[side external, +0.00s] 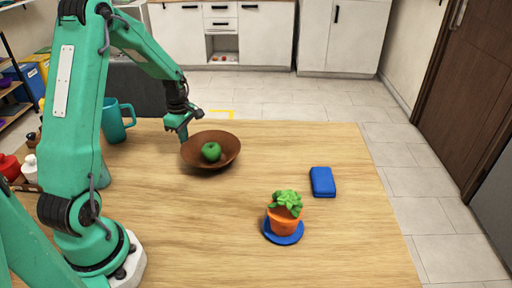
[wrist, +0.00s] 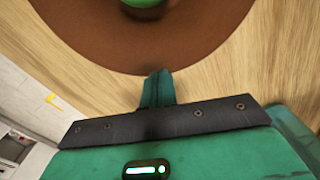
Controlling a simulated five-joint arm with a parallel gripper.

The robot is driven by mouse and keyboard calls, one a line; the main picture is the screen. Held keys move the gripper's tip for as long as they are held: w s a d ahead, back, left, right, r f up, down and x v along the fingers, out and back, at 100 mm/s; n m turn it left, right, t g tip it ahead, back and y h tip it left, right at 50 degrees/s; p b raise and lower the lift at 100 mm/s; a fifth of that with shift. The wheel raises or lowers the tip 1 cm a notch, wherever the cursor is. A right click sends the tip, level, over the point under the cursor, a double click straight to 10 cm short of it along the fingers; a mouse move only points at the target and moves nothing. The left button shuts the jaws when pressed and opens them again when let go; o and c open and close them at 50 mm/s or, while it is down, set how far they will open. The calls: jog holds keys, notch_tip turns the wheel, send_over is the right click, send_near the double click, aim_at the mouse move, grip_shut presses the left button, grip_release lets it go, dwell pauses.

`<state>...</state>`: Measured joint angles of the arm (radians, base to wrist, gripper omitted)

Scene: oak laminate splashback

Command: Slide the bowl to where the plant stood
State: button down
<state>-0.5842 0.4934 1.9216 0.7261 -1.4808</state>
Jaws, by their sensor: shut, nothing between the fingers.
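The brown bowl (side external: 229,153) stands on the table with a green apple (side external: 211,151) in it. In the wrist view the bowl (wrist: 110,48) fills the upper part, with the apple (wrist: 143,3) cut off at the top edge. My gripper (side external: 183,137) is at the bowl's far left side. In the wrist view its closed fingertips (wrist: 157,76) are at the bowl's outer rim, with nothing between them. I cannot tell whether they touch the bowl. The plant (side external: 286,207), green in an orange pot, stands on a blue saucer (side external: 283,238) near the front right.
A blue case (side external: 322,182) lies right of the plant. A teal mug (side external: 117,120) stands at the back left, and red and white bottles (side external: 30,166) are at the far left. The wooden table (side external: 210,220) is bare between bowl and plant.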

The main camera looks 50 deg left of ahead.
aim_at(234, 154)
jog(key=w+d, duration=0.3)
jog(key=d, duration=0.3)
jog(key=w+d, duration=0.3)
jog(key=d, duration=0.3)
jog(key=w+d, duration=0.4)
jog(key=d, duration=0.2)
jog(key=shift+d, duration=0.4)
jog(key=shift+a, duration=0.15)
jog(key=shift+s+a, duration=0.3)
jog(key=shift+a, duration=0.2)
jog(key=shift+s+a+r, duration=0.2)
jog(key=shift+s+a, duration=0.1)
jog(key=shift+a, duration=0.3)
jog(key=shift+s+a+r, duration=0.2)
jog(key=shift+s+a, duration=0.05)
jog(key=shift+a, duration=0.3)
notch_tip(234, 154, up, 9)
jog(key=shift+r, duration=0.15)
